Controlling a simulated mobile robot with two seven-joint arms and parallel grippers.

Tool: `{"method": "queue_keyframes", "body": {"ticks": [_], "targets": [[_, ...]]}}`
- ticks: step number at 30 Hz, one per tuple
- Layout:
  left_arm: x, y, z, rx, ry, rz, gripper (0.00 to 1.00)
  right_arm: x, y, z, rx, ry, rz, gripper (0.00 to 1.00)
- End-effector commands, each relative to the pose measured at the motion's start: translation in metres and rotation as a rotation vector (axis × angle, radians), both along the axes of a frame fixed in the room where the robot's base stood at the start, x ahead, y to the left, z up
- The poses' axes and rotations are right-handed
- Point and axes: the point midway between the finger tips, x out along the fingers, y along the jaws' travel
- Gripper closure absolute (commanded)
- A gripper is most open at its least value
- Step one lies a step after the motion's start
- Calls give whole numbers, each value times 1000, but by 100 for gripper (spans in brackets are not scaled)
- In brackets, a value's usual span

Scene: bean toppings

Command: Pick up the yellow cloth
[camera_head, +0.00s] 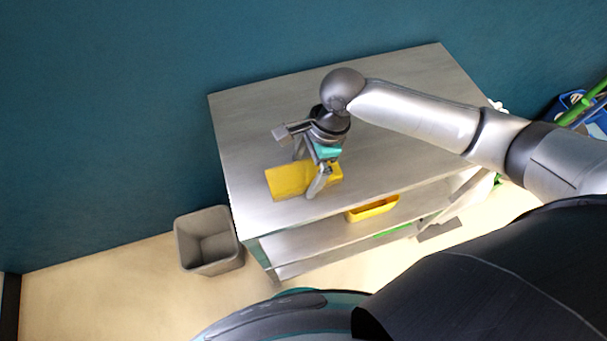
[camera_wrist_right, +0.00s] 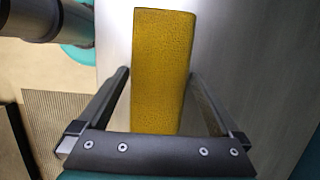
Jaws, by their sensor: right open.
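The yellow cloth (camera_head: 289,180) lies flat on the top of a grey shelf unit, near its front left corner. In the right wrist view the cloth (camera_wrist_right: 163,70) is a long yellow rectangle running between the two fingers. My right gripper (camera_head: 310,178) is above the cloth and open, with one finger on each side of it. Part of the cloth is hidden behind the gripper in the head view. My left gripper is not in view.
The shelf unit's top (camera_head: 250,115) is otherwise clear. A yellow tray (camera_head: 373,209) sits on the shelf below. A grey bin (camera_head: 208,240) stands on the floor to the left. A blue container (camera_head: 572,103) with green handles is at the right. A teal wall runs behind.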

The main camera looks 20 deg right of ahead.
Motion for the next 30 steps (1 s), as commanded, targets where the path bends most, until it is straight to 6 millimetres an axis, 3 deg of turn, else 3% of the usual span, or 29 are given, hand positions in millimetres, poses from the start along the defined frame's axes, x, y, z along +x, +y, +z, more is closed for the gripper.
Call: {"method": "queue_keyframes", "body": {"ticks": [5, 23, 30], "targets": [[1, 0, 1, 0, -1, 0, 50, 0, 0, 1, 0, -1, 1, 2], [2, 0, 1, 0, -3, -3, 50, 0, 0, 1, 0, -1, 0, 69], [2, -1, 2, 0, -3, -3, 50, 0, 0, 3, 1, -1, 1, 69]]}}
